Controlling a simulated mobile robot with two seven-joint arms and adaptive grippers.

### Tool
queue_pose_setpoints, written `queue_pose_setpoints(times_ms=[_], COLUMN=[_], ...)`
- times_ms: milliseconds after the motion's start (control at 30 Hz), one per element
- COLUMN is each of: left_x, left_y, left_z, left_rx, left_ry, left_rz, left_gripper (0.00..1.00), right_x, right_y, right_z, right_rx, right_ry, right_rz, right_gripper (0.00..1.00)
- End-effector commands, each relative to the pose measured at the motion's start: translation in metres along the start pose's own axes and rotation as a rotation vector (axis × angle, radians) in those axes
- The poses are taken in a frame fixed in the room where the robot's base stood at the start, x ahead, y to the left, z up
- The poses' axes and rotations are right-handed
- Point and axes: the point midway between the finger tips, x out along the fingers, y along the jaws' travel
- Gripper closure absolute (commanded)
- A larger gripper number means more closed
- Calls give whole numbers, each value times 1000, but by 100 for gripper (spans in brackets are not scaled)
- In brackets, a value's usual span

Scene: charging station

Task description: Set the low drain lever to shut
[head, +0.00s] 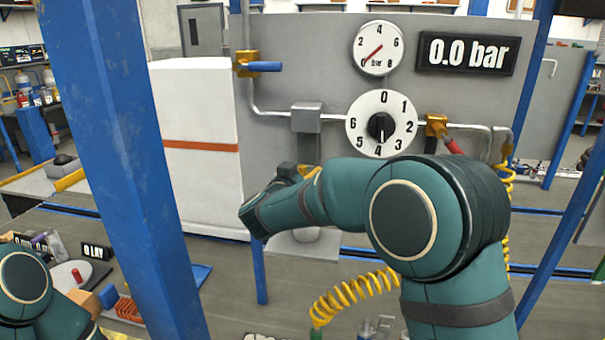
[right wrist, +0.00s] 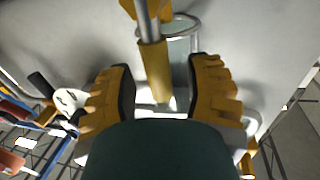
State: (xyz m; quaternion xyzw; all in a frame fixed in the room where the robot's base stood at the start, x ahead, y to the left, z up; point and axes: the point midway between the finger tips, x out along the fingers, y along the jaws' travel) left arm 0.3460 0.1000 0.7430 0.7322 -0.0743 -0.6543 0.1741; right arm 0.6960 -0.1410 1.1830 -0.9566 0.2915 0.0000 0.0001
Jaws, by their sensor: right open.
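A yellow bar (right wrist: 155,70) on a grey pipe shows in the right wrist view between my open fingers; it may be the drain lever, but I cannot tell its setting. My right gripper (right wrist: 162,78) has its two yellow padded fingers apart, one on each side of the bar, with visible gaps. In the head view my right arm reaches the lower panel and hides most of this spot. Only a bit of yellow fitting (head: 312,172) shows beside the dark wrist end. My left arm is at the lower left; its gripper is out of view.
The grey panel (head: 300,45) carries a blue lever (head: 264,66), a red lever (head: 454,146), a numbered dial (head: 381,124), a round gauge (head: 378,48) and a display (head: 466,49) reading 0.0 bar. A blue post (head: 120,150) stands left of my right arm. A yellow coiled hose (head: 350,296) hangs below.

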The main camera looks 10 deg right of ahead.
Motion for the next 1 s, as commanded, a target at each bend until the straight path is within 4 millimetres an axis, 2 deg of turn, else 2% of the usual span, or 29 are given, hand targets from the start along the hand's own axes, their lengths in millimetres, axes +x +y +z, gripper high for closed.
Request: queue_pose_setpoints(times_ms=[200,333,367,733,1000], left_x=[0,0,0,0,-1], left_y=[0,0,0,0,0], left_z=[0,0,0,0,0], left_rx=[0,0,0,0,0], left_ry=[0,0,0,0,0], left_rz=[0,0,0,0,0], left_gripper=[100,100,100,100,100], right_x=[0,0,0,1,11], right_y=[0,0,0,1,4], right_z=[0,0,0,0,1], right_rx=[0,0,0,29,174], right_ry=[0,0,0,-6,-35], right_rz=[0,0,0,0,2], right_gripper=[50,95,100,100,100])
